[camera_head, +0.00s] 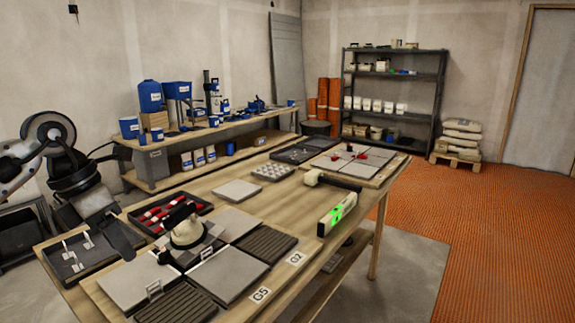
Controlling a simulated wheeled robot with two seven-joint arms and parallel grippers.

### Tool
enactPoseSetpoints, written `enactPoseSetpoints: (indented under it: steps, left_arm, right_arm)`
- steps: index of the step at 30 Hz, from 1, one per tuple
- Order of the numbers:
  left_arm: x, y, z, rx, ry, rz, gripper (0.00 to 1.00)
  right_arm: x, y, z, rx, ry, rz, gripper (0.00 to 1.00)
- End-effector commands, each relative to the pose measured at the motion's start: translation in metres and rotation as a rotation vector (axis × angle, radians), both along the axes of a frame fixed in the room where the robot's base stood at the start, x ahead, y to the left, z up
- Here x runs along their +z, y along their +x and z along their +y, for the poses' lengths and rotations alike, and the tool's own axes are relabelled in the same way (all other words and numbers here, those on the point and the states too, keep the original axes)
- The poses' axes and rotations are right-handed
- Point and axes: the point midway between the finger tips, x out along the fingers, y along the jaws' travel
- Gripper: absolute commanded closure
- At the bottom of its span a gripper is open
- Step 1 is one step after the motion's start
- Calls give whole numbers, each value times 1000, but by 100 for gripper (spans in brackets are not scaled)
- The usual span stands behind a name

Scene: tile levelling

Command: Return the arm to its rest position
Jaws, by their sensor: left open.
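My left arm (72,172) comes in from the left edge and reaches down over the near left end of the wooden worktable (200,187). Its dark left gripper (118,232) is open beside a dark tray with white clips (78,250). I see nothing held in it, though its fingertips are small and dark against the tray. My right gripper is not in view.
Near the gripper are a tray of red wedges (158,213) and a suction lifter (187,232) standing on grey tiles (135,277). A green-faced level (337,214) and a white-headed mallet (314,177) lie further right. Orange floor (480,230) is open at right.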

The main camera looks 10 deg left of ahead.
Motion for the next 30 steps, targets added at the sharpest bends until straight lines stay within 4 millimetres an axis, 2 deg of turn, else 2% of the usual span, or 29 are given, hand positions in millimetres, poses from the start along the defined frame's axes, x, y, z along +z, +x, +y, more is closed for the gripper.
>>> enactPoseSetpoints:
  steps: [3, 8, 11, 14, 15, 18, 20, 23, 26, 28, 30]
  left_arm:
    - [-16, 2, -33, -49, -105, 3, 55]
    - [-38, 0, -88, -106, -301, 15, 55]
    - [-51, -8, -134, -128, -489, 38, 55]
    - [-59, -23, -197, -106, -797, 94, 55]
    - [-58, -30, -221, -66, -949, 126, 55]
    - [-48, -39, -262, 118, -1323, 225, 55]
    - [-45, -38, -271, 284, -1524, 296, 55]
    - [-55, -29, -266, 646, -1805, 426, 55]
    - [-94, -23, -245, 1103, -1986, 567, 55]
    - [-138, -30, -227, 1465, -2039, 672, 55]
    - [-185, -48, -213, 1820, -2024, 772, 55]
  right_arm:
    - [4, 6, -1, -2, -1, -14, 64]
    - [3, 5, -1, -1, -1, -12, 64]
    - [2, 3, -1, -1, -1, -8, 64]
    - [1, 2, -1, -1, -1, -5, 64]
    - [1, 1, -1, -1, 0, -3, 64]
    - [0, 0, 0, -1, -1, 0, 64]
    - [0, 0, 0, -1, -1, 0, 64]
    - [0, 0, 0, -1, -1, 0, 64]
    - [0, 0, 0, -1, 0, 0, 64]
    - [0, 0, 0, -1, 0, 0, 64]
    - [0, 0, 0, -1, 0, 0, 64]
